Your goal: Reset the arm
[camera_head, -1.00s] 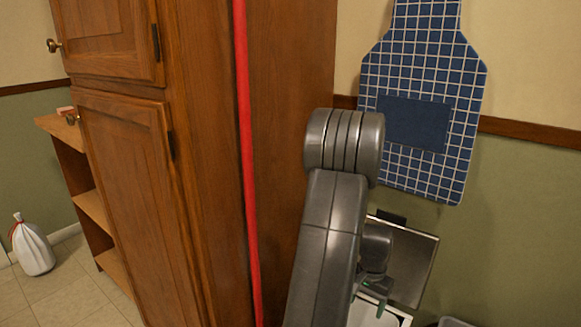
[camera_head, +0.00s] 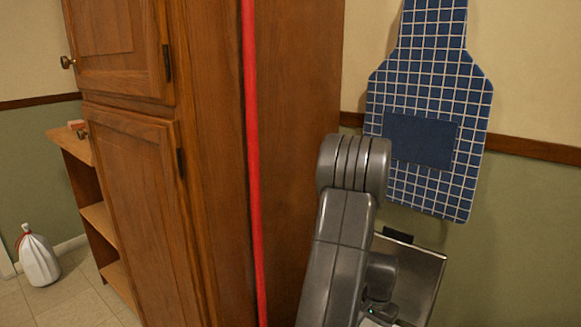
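My grey arm rises from the bottom of the head view, bent at its rounded elbow joint, in front of the right side of the wooden cabinet (camera_head: 295,120). The forearm drops behind the upper arm. My gripper's fingers do not show, so I cannot see whether they hold anything.
A blue checked apron (camera_head: 430,100) hangs on the wall to the right of my elbow. A flat grey metal panel (camera_head: 422,275) stands behind the arm. A red pole (camera_head: 252,150) runs along the cabinet's edge. A white bag (camera_head: 38,258) sits on the floor at the left, by a wooden shelf (camera_head: 98,213).

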